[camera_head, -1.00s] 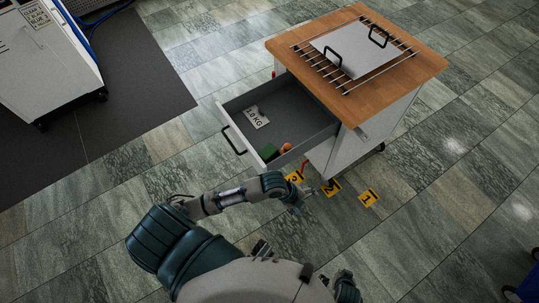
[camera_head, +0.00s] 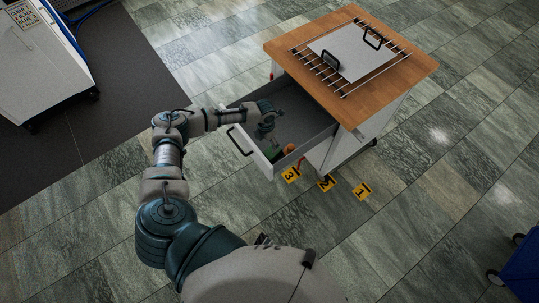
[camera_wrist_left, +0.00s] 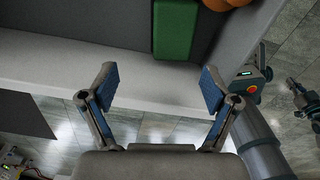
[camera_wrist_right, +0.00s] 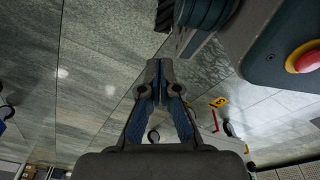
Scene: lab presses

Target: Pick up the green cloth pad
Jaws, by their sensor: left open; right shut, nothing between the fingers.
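The green cloth pad (camera_head: 276,154) lies in the open grey drawer (camera_head: 303,117), in the corner by the front wall. In the left wrist view the green pad (camera_wrist_left: 175,30) shows at the top, past the fingertips. My left gripper (camera_head: 266,128) is over the drawer, behind the pad in the head view. In its wrist view the left gripper (camera_wrist_left: 157,82) is open and empty, with the drawer's pale front wall beyond its fingers. My right gripper (camera_wrist_right: 160,70) is shut and empty, over the floor; the head view does not show it.
An orange object (camera_head: 290,148) sits beside the pad; it also shows in the left wrist view (camera_wrist_left: 226,3). The cart's wooden top (camera_head: 378,83) holds a rack with a white handled plate (camera_head: 350,53). Yellow number markers (camera_head: 326,183) lie on the floor.

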